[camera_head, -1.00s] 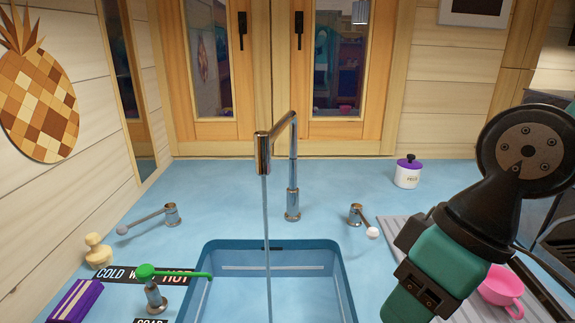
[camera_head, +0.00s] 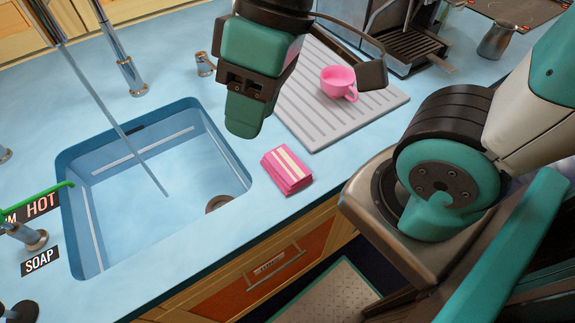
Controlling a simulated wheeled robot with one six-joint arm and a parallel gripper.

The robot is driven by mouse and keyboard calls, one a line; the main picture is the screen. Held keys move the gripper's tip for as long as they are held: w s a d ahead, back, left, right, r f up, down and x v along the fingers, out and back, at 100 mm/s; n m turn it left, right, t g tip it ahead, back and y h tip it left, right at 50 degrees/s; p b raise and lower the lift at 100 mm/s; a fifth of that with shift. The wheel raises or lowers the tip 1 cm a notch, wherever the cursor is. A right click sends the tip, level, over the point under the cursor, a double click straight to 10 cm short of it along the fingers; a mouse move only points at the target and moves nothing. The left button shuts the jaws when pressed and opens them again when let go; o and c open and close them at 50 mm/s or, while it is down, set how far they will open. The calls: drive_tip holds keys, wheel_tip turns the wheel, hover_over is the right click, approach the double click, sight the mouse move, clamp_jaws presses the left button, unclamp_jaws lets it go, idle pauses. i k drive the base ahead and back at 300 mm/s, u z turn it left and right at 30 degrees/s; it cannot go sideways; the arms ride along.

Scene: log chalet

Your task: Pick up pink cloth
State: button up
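The pink cloth (camera_head: 284,172) is a folded pink bundle with a pale stripe. It lies on the blue counter between the sink's right edge and the grey drainboard, close to the counter's front edge. My gripper (camera_head: 246,118) is the dark and teal end of my arm at upper middle, hanging above the counter behind the cloth. It appears apart from the cloth.
The sink (camera_head: 155,190) has water running into it. A pink cup (camera_head: 339,82) stands on the ribbed drainboard (camera_head: 318,118). A coffee machine (camera_head: 407,35) and a metal jug (camera_head: 497,41) stand at the back right. A drawer (camera_head: 262,277) is below the counter.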

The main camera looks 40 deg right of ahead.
sight(289, 174)
drive_tip(key=k, duration=1)
drive_tip(key=u, duration=1.85)
drive_tip(key=i, duration=0.85)
drive_tip(key=z, duration=1.55)
